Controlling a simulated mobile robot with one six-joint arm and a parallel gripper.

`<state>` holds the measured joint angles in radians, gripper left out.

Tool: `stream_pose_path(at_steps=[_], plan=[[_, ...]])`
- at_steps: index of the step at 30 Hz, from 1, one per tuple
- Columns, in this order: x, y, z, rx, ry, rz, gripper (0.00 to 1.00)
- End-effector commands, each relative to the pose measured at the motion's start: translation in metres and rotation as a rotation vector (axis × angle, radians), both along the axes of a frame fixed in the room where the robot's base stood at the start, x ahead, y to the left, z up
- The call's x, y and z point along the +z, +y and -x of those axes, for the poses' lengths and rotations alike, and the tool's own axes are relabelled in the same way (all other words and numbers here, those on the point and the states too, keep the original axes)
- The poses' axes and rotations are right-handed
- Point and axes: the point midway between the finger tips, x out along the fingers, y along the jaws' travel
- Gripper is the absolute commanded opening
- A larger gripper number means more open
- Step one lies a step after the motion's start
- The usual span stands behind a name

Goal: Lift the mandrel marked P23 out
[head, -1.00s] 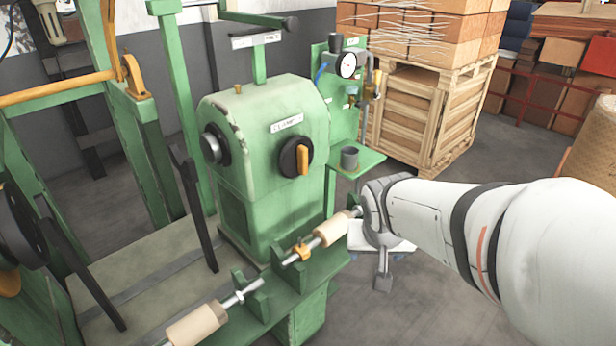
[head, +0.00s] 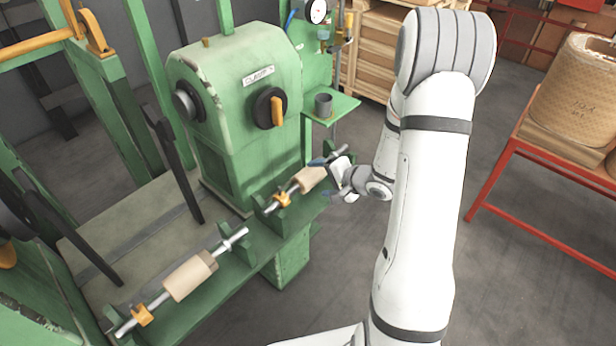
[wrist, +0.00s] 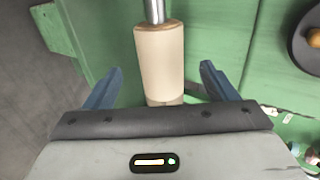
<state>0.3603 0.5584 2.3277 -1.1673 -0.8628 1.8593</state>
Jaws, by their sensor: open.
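Two steel mandrels with beige cylinders lie in green cradles along the front ledge of the machine. The near mandrel (head: 188,278) is on the left and the far mandrel (head: 311,179) on the right. I cannot read P23 on either one. My gripper (head: 328,163) is open over the far mandrel in the head view. In the wrist view its blue fingers stand either side of the beige cylinder (wrist: 160,62), with gaps between. My gripper hides the far end of that cylinder in the head view.
The green machine housing (head: 238,110) with a black knob (head: 269,108) rises behind the far mandrel. A small green shelf (head: 335,103) holds a grey cup (head: 323,105). A red-framed table (head: 540,155) stands at the right. The floor between is clear.

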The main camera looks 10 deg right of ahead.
Motion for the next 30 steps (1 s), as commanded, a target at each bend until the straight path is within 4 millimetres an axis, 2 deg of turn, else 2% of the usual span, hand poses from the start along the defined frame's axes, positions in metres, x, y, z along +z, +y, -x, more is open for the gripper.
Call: stream_pose_path(at_steps=[13,22,30], plan=[[-0.032,0.033,-0.037,0.001,0.001,0.004,0.79],[-0.035,0.035,-0.042,-0.002,-0.001,0.005,0.79],[-0.035,0.034,-0.042,-0.002,-0.001,0.005,0.58]])
